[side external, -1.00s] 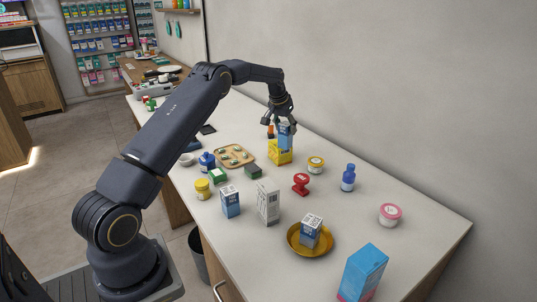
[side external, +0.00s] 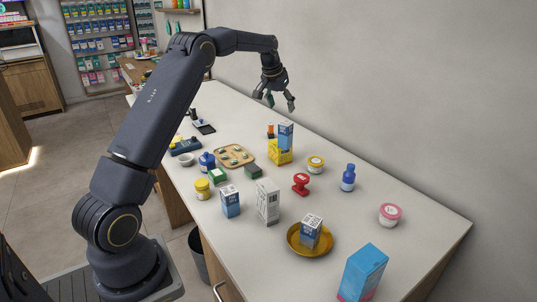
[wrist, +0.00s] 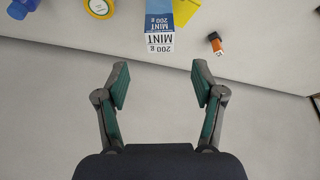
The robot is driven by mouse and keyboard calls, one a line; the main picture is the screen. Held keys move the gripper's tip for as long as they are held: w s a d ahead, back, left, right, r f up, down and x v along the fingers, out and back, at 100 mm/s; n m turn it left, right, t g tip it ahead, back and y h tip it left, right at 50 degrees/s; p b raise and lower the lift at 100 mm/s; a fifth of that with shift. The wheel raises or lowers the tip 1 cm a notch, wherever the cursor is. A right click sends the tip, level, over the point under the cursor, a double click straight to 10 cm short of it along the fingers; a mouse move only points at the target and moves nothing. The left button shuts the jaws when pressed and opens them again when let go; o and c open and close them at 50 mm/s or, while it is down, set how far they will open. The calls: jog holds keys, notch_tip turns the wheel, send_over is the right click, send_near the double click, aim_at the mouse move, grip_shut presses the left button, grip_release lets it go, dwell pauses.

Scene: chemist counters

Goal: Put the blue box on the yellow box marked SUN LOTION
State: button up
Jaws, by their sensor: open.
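A blue box (side external: 286,135) stands upright on top of the yellow box (side external: 280,153) in the side view. In the wrist view the blue box (wrist: 160,38) shows a white end printed MINT 200 g, with part of the yellow box (wrist: 187,10) beside it. The SUN LOTION lettering cannot be read at this size. My gripper (side external: 273,102) is open and empty, above and behind the boxes and apart from them. Its spread fingers (wrist: 160,85) have nothing between them in the wrist view.
A small orange and black bottle (side external: 270,131) stands behind the boxes. A wooden tray (side external: 250,162), a yellow-lidded jar (side external: 315,165) and a red stamp-like object (side external: 300,184) are nearby. A wall runs along the counter's far side.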

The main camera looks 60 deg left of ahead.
jog(key=s+d+r+m+t, duration=0.1)
jog(key=s+d+r, duration=0.55)
jog(key=d, duration=0.25)
jog(key=s+d+r+m, duration=0.1)
jog(key=s+d+r, duration=0.4)
jog(key=s+d, duration=0.35)
jog(key=s+d+f, duration=0.2)
jog(key=s+d, duration=0.1)
jog(key=s, duration=0.3)
jog(key=s+d+f+m+h, duration=0.1)
jog(key=s+d+f, duration=0.1)
jog(key=s+d, duration=0.2)
jog(key=s+d+f+m, duration=0.1)
jog(key=s+d, duration=0.3)
jog(key=s, duration=0.6)
jog(key=shift+s+f+h, duration=0.2)
jog(key=shift+f+h, duration=0.2)
jog(key=shift+f, duration=0.35)
